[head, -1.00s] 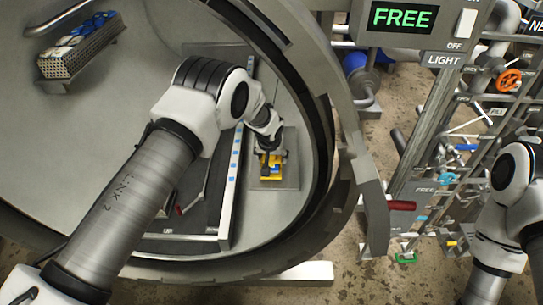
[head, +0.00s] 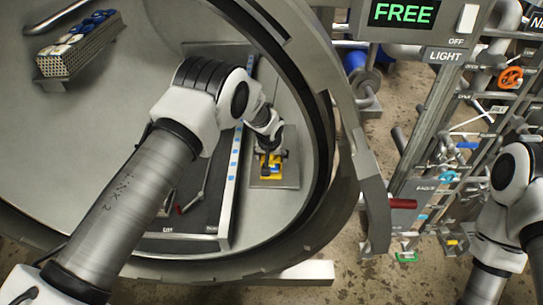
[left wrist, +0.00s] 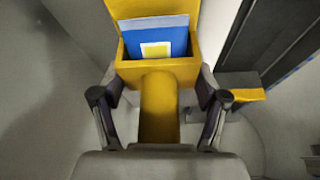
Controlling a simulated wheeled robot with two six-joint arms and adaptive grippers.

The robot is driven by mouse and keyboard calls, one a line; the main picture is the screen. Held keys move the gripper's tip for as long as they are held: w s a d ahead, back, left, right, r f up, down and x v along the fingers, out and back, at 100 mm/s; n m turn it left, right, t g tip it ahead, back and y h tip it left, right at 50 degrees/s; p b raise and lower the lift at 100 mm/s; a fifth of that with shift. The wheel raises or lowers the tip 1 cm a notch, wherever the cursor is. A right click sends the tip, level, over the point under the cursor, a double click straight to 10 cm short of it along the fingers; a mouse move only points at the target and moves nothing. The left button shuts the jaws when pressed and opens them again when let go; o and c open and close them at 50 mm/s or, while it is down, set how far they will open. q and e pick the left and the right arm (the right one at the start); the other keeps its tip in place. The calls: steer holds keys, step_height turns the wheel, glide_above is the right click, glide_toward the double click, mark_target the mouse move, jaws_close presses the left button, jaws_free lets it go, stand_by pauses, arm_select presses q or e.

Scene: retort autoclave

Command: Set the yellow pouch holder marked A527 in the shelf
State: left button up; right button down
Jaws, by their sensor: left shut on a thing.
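My left gripper (head: 267,171) is inside the round chamber, shut on the stem of the yellow pouch holder (head: 279,157). In the left wrist view the holder (left wrist: 158,106) has a boxy yellow body with a blue pouch (left wrist: 152,36) bearing a yellow and white label. Its stem lies between my two fingers. No A527 mark is readable. The holder is over a small grey shelf plate (head: 288,184) at the chamber's right side; I cannot tell whether it touches it. My right gripper is out of view.
A dark tray with a light rail (head: 232,180) lies left of the holder. A perforated rack (head: 82,50) with blue and white items stands at upper left. The chamber's thick rim (head: 320,130) curves close by on the right. Pipes and valves stand outside.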

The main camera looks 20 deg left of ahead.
arm_select(q)
steer(key=o, duration=1.4)
